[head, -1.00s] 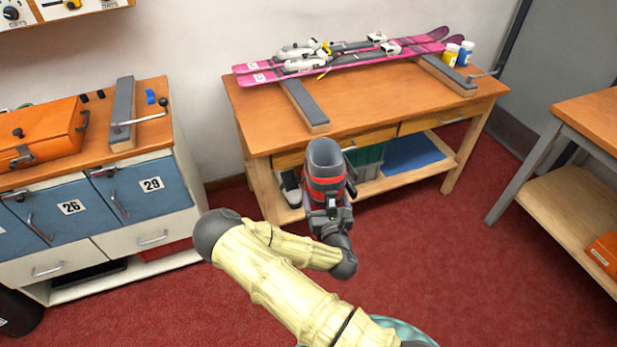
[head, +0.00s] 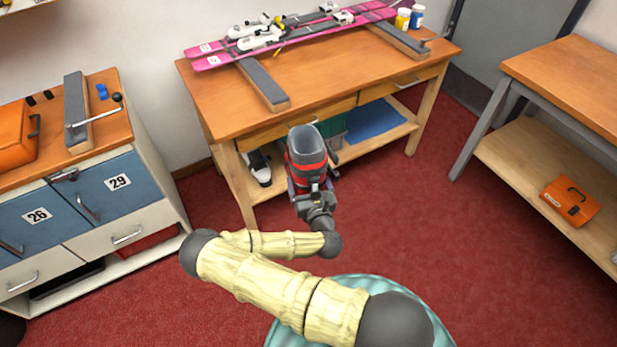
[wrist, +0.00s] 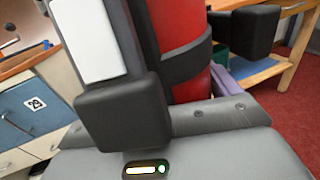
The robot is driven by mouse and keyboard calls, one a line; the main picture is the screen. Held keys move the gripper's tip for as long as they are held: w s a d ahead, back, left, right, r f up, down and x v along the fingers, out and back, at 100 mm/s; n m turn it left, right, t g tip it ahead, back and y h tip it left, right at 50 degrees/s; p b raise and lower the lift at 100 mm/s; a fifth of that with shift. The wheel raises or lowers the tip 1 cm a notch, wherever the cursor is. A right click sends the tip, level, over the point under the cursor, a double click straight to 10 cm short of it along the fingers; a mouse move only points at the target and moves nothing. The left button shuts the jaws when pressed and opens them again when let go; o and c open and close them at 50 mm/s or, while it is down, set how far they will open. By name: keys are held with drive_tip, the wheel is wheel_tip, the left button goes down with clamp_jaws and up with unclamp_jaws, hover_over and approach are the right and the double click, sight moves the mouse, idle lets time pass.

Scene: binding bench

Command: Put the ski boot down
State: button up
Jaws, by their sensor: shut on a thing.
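The ski boot (head: 308,150) is grey at the top with a red shell and dark straps. It is held upright in the air in front of the bench. My gripper (head: 314,196) is shut on the ski boot from the near side. In the wrist view the red boot shell (wrist: 185,50) stands between the dark fingers, with a black strap across it. The lower part of the boot is partly hidden behind my gripper.
The wooden bench (head: 330,85) bears pink skis (head: 290,32), two grey-topped blocks and two small jars. Its front top is clear. A cabinet (head: 150,218) stands left, another bench (head: 575,75) right with an orange case (head: 570,203) below. Red floor is open.

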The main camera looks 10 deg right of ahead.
sight(308, 172)
wheel_tip(308, 172, up, 5)
drive_tip(key=p, duration=0.3)
drive_tip(key=shift+f, duration=0.2)
drive_tip(key=shift+w, duration=0.1)
